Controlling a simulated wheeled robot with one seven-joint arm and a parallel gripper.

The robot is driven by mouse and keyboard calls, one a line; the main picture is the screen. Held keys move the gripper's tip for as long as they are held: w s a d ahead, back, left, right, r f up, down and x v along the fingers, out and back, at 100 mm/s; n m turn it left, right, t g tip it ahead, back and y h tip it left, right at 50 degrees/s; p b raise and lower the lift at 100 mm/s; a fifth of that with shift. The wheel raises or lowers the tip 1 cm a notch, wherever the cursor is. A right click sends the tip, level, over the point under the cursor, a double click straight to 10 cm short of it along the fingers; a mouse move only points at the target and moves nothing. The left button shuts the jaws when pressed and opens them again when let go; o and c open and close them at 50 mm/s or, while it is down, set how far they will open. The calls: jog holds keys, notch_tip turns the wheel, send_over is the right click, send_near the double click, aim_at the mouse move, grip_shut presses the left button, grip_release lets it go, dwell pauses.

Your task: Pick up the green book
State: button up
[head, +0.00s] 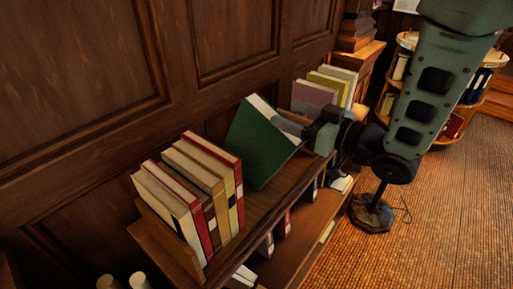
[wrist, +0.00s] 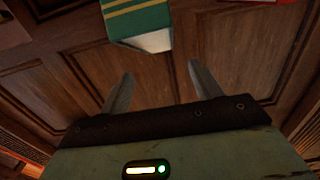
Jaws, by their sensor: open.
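The green book (head: 262,152) stands tilted on top of the wooden bookcase in the head view, its cover towards me and a pale page edge at its top. In the wrist view the green book (wrist: 140,22), with yellow bands and a whitish page end, is at the top edge, ahead of the fingertips and left of centre. My gripper (head: 291,128) is at the book's right side in the head view; I cannot tell there whether they touch. In the wrist view my gripper (wrist: 160,70) has its two fingers apart with nothing between them.
A row of cream, red and brown books (head: 195,190) stands left of the green book. Purple, olive and pale books (head: 325,88) stand behind my gripper. Wood panelling (head: 90,80) rises behind the bookcase top (head: 262,205). A round shelf (head: 465,115) stands at the right.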

aim_at(256, 99)
jog(key=shift+p+x, duration=0.45)
jog(key=shift+x, duration=0.7)
jog(key=p+x, duration=0.2)
jog(key=x, duration=0.1)
jog(key=p+x, duration=0.1)
jog(key=shift+a+r+p, duration=0.2)
jog(key=shift+r+p, duration=0.05)
jog(key=shift+p, duration=0.05)
jog(key=shift+w+a+f, duration=0.1)
jog(key=shift+w+a, duration=0.2)
grip_shut()
